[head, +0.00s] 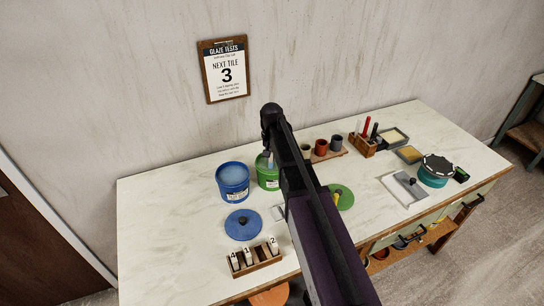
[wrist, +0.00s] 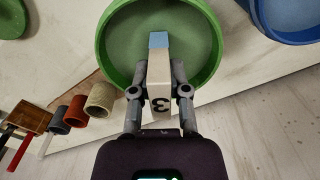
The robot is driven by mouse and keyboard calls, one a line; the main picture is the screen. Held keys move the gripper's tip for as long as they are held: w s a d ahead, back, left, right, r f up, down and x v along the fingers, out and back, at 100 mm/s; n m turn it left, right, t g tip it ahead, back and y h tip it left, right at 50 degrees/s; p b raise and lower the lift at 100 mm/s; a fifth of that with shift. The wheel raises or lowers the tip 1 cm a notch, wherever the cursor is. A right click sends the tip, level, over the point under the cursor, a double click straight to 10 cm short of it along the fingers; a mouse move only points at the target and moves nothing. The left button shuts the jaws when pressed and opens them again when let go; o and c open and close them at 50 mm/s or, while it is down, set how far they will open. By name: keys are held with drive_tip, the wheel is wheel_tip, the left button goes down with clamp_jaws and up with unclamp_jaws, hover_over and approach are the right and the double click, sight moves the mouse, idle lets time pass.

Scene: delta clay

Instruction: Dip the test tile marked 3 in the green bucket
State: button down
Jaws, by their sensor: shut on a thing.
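My gripper (wrist: 158,82) is shut on the white test tile marked 3 (wrist: 159,88), with the 3 facing the wrist camera. The far end of the tile is light blue. In the wrist view the tile points over the open green bucket (wrist: 103,45), which has green liquid inside. I cannot tell whether the tip touches the liquid. In the head view the green bucket (head: 268,181) stands on the table, partly hidden by my arm, which also hides most of the gripper and tile.
A blue bucket (head: 233,190) stands open left of the green one, its blue lid (head: 243,224) in front. A green lid (head: 344,195) lies right of my arm. A wooden rack (head: 256,262) holds other numbered tiles. Small cups (head: 321,148) stand behind. A wall sign (head: 226,70) reads "Next tile 3".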

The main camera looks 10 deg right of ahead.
drive_tip(key=shift+d+f+b, duration=0.15)
drive_tip(key=shift+f+b, duration=0.25)
idle(0.8)
drive_tip(key=shift+f, duration=0.1)
idle(1.6)
drive_tip(key=shift+r+p, duration=2.8)
drive_tip(key=shift+r, duration=0.15)
drive_tip(key=shift+r+p, duration=1.5)
